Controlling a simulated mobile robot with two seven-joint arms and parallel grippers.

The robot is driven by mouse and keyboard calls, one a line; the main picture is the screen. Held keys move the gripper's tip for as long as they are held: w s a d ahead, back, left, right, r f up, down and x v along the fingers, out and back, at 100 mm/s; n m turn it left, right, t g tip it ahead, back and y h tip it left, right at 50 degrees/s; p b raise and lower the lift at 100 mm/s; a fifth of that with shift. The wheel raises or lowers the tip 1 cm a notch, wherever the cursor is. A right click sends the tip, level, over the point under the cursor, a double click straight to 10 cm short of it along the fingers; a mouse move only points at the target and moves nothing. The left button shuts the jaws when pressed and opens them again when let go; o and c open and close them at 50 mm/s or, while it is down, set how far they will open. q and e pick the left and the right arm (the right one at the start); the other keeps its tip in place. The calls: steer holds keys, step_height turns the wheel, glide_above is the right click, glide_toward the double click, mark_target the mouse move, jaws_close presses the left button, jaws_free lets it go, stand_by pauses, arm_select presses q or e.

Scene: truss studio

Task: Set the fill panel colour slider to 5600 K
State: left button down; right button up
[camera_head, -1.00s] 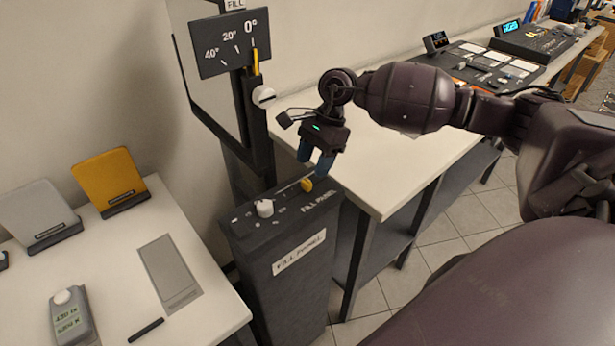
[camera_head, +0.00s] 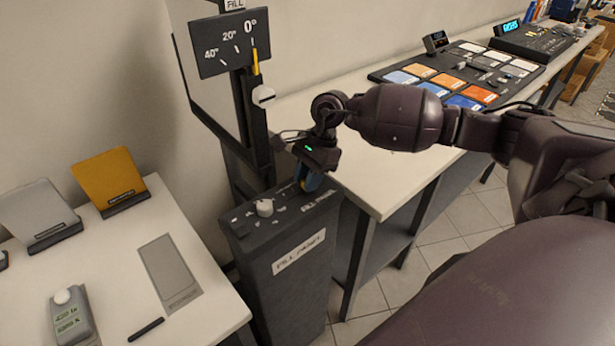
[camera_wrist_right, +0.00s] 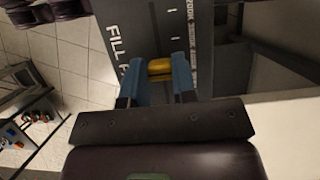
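The fill panel control box (camera_head: 278,265) is a dark upright pedestal with a FILL PANEL label. The yellow slider knob (camera_wrist_right: 160,69) is on its top face, beside tick marks too small to read. My right gripper (camera_head: 307,187) points down at the right end of this top. In the right wrist view, its blue fingers (camera_wrist_right: 159,72) lie on both sides of the yellow knob and appear to touch it. In the head view the fingers hide the knob. A white round knob (camera_head: 264,207) stands left of the gripper, apart from it. My left gripper is not in view.
A tilt scale (camera_head: 230,42) and its post stand behind the box. A white table (camera_head: 205,262) at left holds a handheld meter (camera_head: 73,315) and yellow and grey cards. A long bench (camera_head: 385,180) runs behind my right arm, with colour swatches and consoles.

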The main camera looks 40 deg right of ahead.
mark_target(325, 178)
jaws_close()
steer(key=shift+d+f, duration=0.1)
steer(key=shift+d, duration=0.35)
steer(key=d+b, duration=0.1)
steer(key=d, duration=0.1)
steer(key=d+b, duration=0.1)
steer(key=shift+w+d, duration=0.2)
steer(key=shift+d, duration=0.55)
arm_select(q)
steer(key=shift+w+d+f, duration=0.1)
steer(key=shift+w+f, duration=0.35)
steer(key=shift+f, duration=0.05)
arm_select(e)
steer(key=shift+r, duration=0.2)
steer(key=shift+o, duration=1.7)
jaws_free()
steer(key=o, duration=0.5)
steer(key=shift+d, duration=0.15)
steer(key=shift+c, duration=0.2)
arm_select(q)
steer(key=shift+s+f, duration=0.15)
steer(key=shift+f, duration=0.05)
